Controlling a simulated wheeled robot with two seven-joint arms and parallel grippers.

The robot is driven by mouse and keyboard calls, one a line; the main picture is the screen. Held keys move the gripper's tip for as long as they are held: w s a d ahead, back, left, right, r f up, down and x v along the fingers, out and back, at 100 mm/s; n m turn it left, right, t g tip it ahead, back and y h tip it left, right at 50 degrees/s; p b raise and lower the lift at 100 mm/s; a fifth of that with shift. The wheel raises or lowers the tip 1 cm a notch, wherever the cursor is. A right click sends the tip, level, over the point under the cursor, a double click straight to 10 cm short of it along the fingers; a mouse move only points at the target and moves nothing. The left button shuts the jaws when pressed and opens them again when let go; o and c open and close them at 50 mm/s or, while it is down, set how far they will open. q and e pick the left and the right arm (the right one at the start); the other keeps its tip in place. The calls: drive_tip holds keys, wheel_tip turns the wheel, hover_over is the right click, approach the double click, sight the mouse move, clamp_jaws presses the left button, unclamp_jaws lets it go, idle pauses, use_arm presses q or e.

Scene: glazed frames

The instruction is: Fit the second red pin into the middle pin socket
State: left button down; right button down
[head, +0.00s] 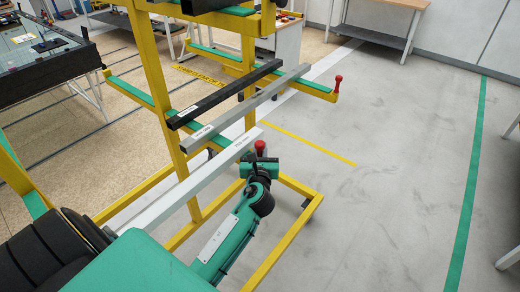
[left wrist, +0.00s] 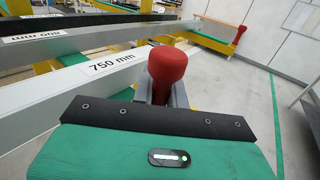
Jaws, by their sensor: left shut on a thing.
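A red pin (head: 260,147) stands upright in my left gripper (head: 260,160), near the end of the middle green-topped rack arm (head: 216,139). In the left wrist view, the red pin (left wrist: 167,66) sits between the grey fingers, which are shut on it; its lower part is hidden. The middle pin socket is hidden behind the gripper, so I cannot tell whether the pin is in it. Another red pin (head: 338,79) stands at the end of the farther rack arm; it also shows in the left wrist view (left wrist: 241,29). My right gripper is not in view.
A black bar (head: 225,96), a grey bar (head: 250,104) and a pale bar (head: 190,181) labelled 750 mm lie across the yellow rack (head: 158,70). The pale bar passes close to my left gripper. Open floor (head: 400,160) lies to the right.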

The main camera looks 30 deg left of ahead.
use_arm(q)
drive_tip(key=c, duration=1.3)
unclamp_jaws()
drive_tip(key=b+v, duration=0.4)
drive_tip(key=v, duration=1)
drive_tip(key=shift+f, duration=0.1)
